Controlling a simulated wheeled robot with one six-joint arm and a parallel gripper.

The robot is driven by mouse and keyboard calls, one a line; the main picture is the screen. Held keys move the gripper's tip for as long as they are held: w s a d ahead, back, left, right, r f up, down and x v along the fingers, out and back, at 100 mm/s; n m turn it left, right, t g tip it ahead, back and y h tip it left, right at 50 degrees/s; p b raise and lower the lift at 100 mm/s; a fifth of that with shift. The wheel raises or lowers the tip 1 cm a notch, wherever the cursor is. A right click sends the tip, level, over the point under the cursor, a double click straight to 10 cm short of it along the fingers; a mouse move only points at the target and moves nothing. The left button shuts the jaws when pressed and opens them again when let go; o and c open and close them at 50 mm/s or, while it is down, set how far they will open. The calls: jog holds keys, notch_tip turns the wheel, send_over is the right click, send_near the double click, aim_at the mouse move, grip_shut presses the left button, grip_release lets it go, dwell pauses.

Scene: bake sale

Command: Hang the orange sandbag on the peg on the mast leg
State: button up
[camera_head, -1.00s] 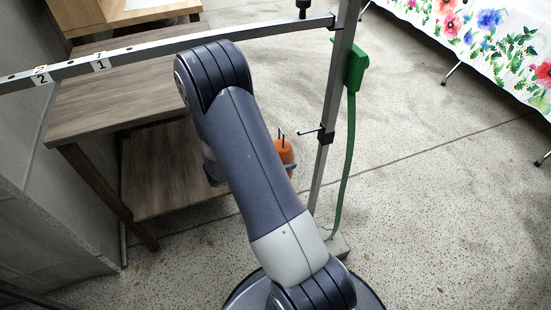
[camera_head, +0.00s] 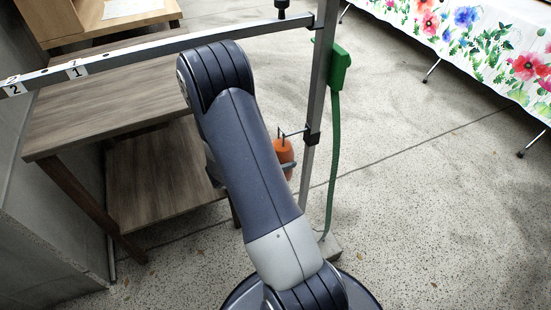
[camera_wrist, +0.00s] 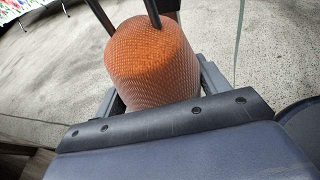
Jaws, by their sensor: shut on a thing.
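The orange sandbag (camera_head: 284,151) hangs upright beside the mast leg (camera_head: 318,97), partly hidden by my arm. Its dark handle loop rises from its top. The peg (camera_head: 294,133) sticks out to the left from a black clamp on the mast leg. The handle and the peg's outer end overlap in the head view; I cannot tell whether the loop is around the peg. My gripper (camera_head: 289,166) is shut around the sandbag's body. In the wrist view the mesh-covered sandbag (camera_wrist: 150,65) sits between the jaws, and two handle strands run up out of frame.
A green box (camera_head: 339,67) with a green hose is on the mast leg's right side. A numbered metal rail (camera_head: 150,52) crosses above a wooden shelf unit (camera_head: 100,98) at left. A floral-covered table (camera_head: 480,45) stands at upper right. Open floor lies to the right.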

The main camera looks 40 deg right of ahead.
jog(key=shift+s+d, duration=0.15)
jog(key=shift+d, duration=0.65)
jog(key=shift+s+d+f+b, duration=0.1)
jog(key=shift+d+f+b, duration=0.3)
jog(key=shift+b, duration=0.2)
jog(key=shift+d, duration=0.1)
jog(key=shift+f+b, duration=0.55)
dwell(0.6)
jog(key=o, duration=1.8)
jog(key=shift+s+f, duration=0.1)
jog(key=shift+c, duration=0.2)
jog(key=p+v, duration=0.2)
jog(key=v, duration=0.9)
jog(key=shift+p, duration=0.3)
